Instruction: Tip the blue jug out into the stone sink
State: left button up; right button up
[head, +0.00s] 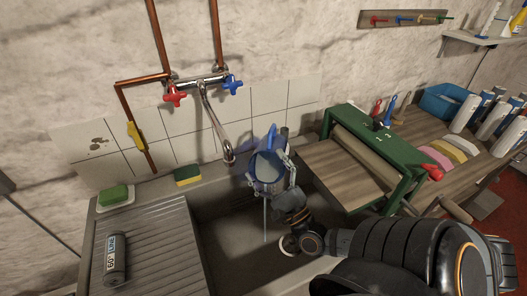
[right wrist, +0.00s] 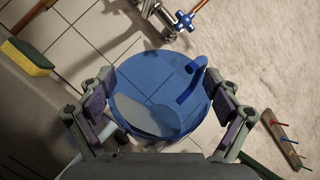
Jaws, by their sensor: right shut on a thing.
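The blue jug (head: 268,168) is held over the basin of the stone sink (head: 226,238), below and right of the tap spout. It looks tilted, and a thin pale stream runs down from its lower side into the basin. My right gripper (head: 271,185) is shut on the jug, with a finger on each side of its body. In the right wrist view the jug (right wrist: 190,75) sits between the two fingers (right wrist: 155,112). Pale liquid shows inside it. My left gripper is not in view.
The tap (head: 211,110) with red and blue handles hangs close behind the jug. A yellow-green sponge (head: 187,176) lies on the sink's back ledge. A ribbed drainer (head: 150,245) with a grey bottle (head: 115,258) is left. A green-framed roller device (head: 355,150) stands right.

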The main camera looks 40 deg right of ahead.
jog(key=shift+s+a+r+n+t+y, duration=0.5)
jog(key=shift+s+a+r+n+y, duration=0.15)
jog(key=shift+a+r+n+y, duration=0.35)
dwell(0.6)
jog(key=shift+s+a+f+n+t+y+b, duration=0.1)
jog(key=shift+s+n+t+y+b, duration=0.15)
jog(key=shift+n+y, duration=0.4)
jog(key=shift+a+n+t+y+b, duration=0.15)
jog(key=shift+n+y+b, duration=0.2)
jog(key=shift+n, duration=0.5)
jog(key=shift+d, duration=0.1)
dwell(1.7)
